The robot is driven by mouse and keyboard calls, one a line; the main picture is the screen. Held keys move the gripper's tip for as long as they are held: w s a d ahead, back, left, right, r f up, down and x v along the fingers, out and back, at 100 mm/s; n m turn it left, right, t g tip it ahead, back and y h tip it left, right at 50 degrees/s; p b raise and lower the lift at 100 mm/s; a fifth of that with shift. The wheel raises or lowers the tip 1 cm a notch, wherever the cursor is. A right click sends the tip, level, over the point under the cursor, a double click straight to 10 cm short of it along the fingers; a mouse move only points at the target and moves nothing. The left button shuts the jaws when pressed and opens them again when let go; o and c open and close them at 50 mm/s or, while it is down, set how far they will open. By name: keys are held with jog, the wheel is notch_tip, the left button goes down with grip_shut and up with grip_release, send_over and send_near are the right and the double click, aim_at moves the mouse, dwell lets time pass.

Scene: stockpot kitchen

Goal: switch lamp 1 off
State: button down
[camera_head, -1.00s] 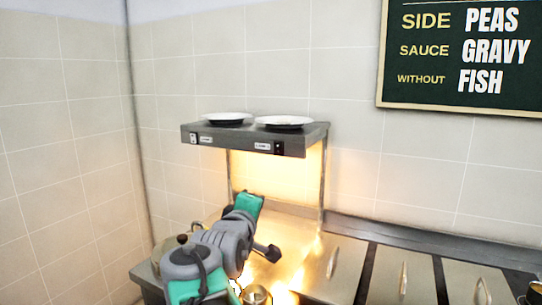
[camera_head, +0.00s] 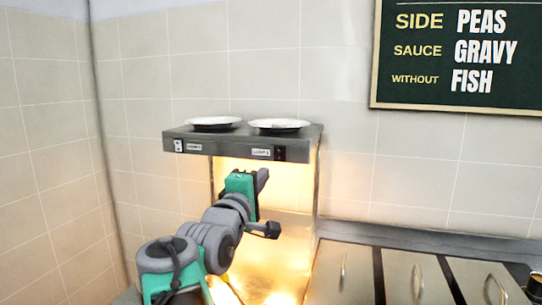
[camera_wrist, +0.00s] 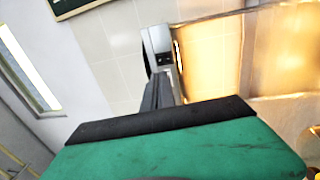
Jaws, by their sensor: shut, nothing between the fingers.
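The lamp shelf (camera_head: 232,146) has a left switch (camera_head: 179,145) and a right switch (camera_head: 279,154) on its front edge. Each has a small label beside it, the left label (camera_head: 194,147) and the right label (camera_head: 261,153); I cannot read the numbers for certain. Warm light glows under the shelf. My gripper (camera_head: 264,175) is shut and empty, just below the shelf front near the right switch in the head view. In the wrist view my gripper (camera_wrist: 160,85) points at the shelf's front edge (camera_wrist: 157,40). I cannot see contact with a switch.
Two white plates, the left plate (camera_head: 214,123) and the right plate (camera_head: 280,125), sit on the shelf. A counter with handled lids (camera_head: 411,278) lies to the right. A menu board (camera_head: 455,55) hangs on the tiled wall.

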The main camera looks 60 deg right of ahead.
aim_at(280, 151)
jog(key=w+d+p, duration=0.1)
jog(key=d, duration=0.3)
jog(key=d+r+p, duration=0.1)
jog(key=d, duration=0.4)
jog(key=w+d+p, duration=0.1)
jog(key=d, duration=0.3)
jog(key=shift+w+d+r, duration=0.25)
jog(key=shift+w+r, duration=0.1)
